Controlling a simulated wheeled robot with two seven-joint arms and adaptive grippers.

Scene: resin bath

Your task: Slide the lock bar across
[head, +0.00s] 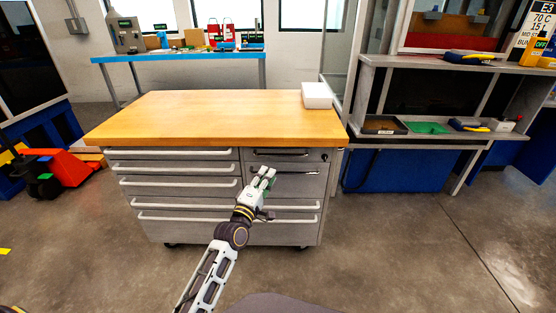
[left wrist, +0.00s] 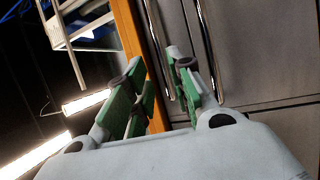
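I cannot make out a separate lock bar for certain. The right-hand column of the grey drawer cabinet (head: 190,230) has a dark upper handle (head: 281,153) and a bar handle (head: 298,172) below it. A small round dark spot, perhaps a lock (head: 325,156), sits at the upper right corner. My left gripper (head: 268,173) is in front of this column, near the lower handle. In the left wrist view its green-padded fingers (left wrist: 155,68) are apart with nothing between them. Two shiny bars (left wrist: 204,45) run along the grey front beyond. My right gripper is not in view.
The wooden top (head: 210,115) of the cabinet is clear except for a white box (head: 317,96) at its right. A shelf bench (head: 430,140) stands to the right and a red pallet jack (head: 65,168) to the left. The floor around the cabinet is open.

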